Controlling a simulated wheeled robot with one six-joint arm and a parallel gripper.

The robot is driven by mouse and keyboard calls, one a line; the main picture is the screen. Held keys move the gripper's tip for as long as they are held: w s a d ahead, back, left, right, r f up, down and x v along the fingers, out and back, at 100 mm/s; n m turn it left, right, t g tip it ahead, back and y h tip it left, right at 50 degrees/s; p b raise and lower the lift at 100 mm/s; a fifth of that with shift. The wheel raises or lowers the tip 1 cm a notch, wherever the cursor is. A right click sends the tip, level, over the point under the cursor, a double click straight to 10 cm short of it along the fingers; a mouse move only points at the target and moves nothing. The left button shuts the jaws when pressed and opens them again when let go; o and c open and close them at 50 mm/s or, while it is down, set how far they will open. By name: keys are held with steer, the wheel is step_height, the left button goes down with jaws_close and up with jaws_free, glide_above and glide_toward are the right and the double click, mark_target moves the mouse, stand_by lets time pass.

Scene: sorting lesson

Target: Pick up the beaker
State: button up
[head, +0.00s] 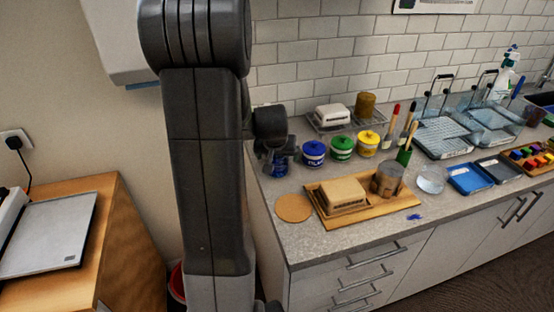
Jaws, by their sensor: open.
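A grey-brown cylindrical vessel (387,181), which looks like the beaker, stands upright at the right end of a wooden tray (400,206) on the counter. A cream block-shaped dish (343,195) is on the same tray to its left. My gripper (274,146) is at the counter's left end, pointing down, well left of the vessel and apart from it. It is open, though its fingers are small and dark in this view. A dark blue pot (277,168) shows just below it; whether they touch is unclear.
Blue (314,154), green (342,149) and yellow (368,144) pots stand behind the tray, beside a green brush holder (404,156). A clear bowl (430,181) and a blue tray (470,178) are to the right. A round cork mat (294,208) lies left. The front counter edge is mostly clear.

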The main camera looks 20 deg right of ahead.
steer(key=shift+x, duration=0.85)
steer(key=c, duration=1.2)
steer(key=shift+o, duration=0.2)
steer(key=shift+r, duration=0.25)
